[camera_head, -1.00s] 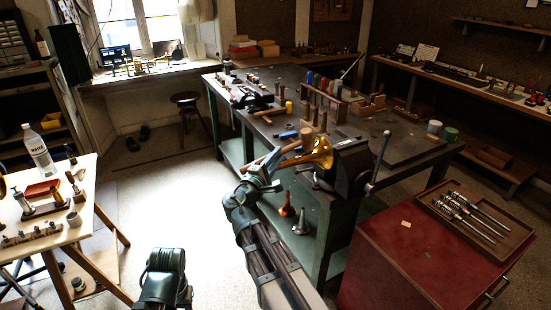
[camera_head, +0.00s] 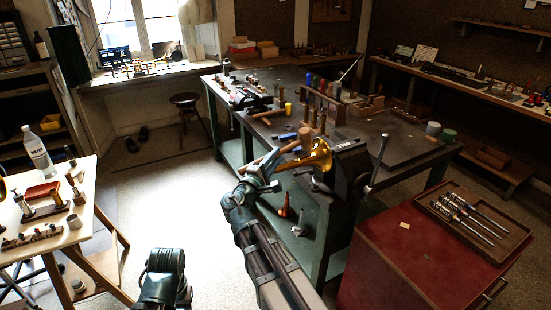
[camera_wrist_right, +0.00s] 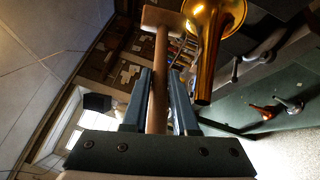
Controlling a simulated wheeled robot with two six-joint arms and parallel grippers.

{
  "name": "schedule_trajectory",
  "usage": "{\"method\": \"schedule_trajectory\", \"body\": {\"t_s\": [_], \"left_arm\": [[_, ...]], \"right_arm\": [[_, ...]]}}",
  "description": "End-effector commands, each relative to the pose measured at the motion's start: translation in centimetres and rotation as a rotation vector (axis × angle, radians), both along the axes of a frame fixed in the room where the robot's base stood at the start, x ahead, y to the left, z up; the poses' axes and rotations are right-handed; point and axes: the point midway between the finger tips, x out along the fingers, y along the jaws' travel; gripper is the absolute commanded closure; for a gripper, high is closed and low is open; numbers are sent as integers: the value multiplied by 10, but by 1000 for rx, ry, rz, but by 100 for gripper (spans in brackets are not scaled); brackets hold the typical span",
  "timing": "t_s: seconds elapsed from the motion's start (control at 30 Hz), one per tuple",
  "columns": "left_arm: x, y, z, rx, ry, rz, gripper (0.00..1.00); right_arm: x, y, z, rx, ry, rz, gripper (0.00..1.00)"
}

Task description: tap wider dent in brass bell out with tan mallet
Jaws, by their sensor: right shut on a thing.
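The brass bell (camera_head: 320,157) is held at the vise (camera_head: 352,165) on the front corner of the dark bench. In the right wrist view the bell (camera_wrist_right: 212,35) is at the top, its flare facing up. My right gripper (camera_head: 265,178) is shut on the handle of the tan mallet (camera_wrist_right: 160,75). The mallet's head (camera_wrist_right: 163,18) is just left of the bell in the wrist view and looks close to it; I cannot tell whether they touch. The dent cannot be made out. My left arm shows low in the head view, but its fingers are out of frame.
The bench (camera_head: 400,145) carries tool racks and loose tools behind the bell. A red cabinet (camera_head: 400,255) with a tray of metal rods (camera_head: 470,215) stands at right. A pale table (camera_head: 85,235) with a bottle (camera_head: 37,152) is at left. Open floor lies between.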

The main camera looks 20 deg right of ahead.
Motion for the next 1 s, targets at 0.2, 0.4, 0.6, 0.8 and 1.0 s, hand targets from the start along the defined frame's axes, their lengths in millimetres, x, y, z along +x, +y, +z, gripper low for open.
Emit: {"method": "schedule_trajectory", "body": {"t_s": [0.2, 0.4, 0.6, 0.8, 1.0], "left_arm": [[0, 0, 0, 0, 0, 0, 50], [0, 0, 0, 0, 0, 0, 50], [0, 0, 7, 0, 0, 0, 50], [0, 0, 7, 0, 0, 0, 50], [0, 0, 7, 0, 0, 0, 50]], "right_arm": [[0, 0, 0, -3, 0, 0, 100], [0, 0, 1, -2, 0, 0, 100], [-1, 1, 7, 8, -10, 0, 100], [-1, 2, 7, 12, -16, 1, 100], [-1, 2, 7, 12, -16, 1, 100]]}}
